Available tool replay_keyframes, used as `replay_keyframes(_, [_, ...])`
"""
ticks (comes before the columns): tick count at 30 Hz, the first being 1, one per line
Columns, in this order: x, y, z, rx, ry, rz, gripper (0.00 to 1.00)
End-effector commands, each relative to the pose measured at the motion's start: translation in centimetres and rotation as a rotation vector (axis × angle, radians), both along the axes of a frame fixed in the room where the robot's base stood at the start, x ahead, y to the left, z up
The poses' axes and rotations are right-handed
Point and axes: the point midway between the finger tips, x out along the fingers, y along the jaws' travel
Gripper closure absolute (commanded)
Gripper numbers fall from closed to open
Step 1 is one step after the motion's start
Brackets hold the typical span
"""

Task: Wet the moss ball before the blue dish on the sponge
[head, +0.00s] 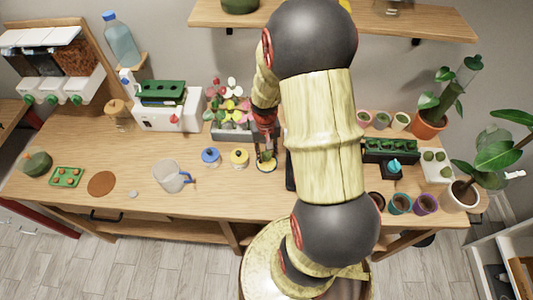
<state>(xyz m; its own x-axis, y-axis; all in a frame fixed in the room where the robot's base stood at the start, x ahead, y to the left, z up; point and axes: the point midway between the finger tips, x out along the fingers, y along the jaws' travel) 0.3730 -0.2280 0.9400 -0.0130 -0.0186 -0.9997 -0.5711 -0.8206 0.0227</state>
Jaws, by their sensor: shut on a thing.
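My gripper (265,147) points down in the middle of the table, in front of the planter of flowers. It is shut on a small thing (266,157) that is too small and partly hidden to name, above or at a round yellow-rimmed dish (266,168). A round blue dish or lid (210,154) is left of it, beside a similar yellow one (239,155). Small green moss-like balls (429,156) sit on a white tray (447,179) at the right. I cannot tell which thing is the sponge.
A clear jug (168,176) with a blue handle, a brown disc (101,184) and a green tray (66,185) stand at the left. A white machine (180,121) is behind. Small pots (400,203) are near the right front edge. My arm hides the table's middle right.

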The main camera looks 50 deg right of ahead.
Motion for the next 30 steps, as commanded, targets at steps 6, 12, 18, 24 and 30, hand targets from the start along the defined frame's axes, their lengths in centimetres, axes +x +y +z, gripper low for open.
replay_keyframes(6, [0.0,0.0,1.9,0.000,0.000,0.000,0.91])
replay_keyframes(12, [0.0,0.0,3.3,0.000,0.000,0.000,0.91])
replay_keyframes(18, [0.0,0.0,4.3,0.000,0.000,0.000,0.91])
replay_keyframes(24, [0.0,0.0,4.3,0.001,0.001,0.000,0.91])
replay_keyframes(30, [0.0,0.0,4.3,0.000,0.000,0.000,0.91])
